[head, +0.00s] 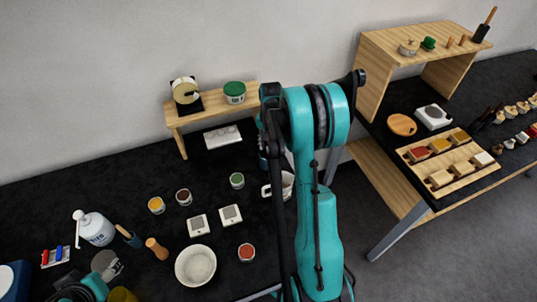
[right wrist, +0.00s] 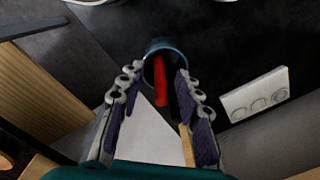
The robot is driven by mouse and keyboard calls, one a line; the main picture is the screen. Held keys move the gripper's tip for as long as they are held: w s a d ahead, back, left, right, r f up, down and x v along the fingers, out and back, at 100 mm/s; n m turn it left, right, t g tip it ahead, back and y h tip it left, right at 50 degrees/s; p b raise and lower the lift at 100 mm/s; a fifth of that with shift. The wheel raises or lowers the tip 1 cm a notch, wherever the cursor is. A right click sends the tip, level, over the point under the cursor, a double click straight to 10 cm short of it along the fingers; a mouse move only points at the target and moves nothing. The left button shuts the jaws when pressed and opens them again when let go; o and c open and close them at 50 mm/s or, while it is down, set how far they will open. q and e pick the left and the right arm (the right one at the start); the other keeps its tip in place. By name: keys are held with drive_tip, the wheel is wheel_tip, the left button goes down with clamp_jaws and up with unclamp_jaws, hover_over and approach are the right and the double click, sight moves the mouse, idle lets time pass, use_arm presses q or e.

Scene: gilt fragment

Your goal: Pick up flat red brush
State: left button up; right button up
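A red brush (right wrist: 161,80) stands in a blue-grey round cup (right wrist: 165,46) in the right wrist view. Its lower part is inside the cup. A dark handle and a pale wooden one show beside it. My right gripper (right wrist: 158,72) is open, its fingers on the left and right of the red brush, close to the cup rim. I cannot tell whether they touch it. In the head view my right arm hides the gripper and the brush; only a sliver of the cup (head: 262,160) shows.
Jars, a white bowl (head: 196,265) and a white jug (head: 285,186) crowd the black table.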

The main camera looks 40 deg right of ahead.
clamp_jaws()
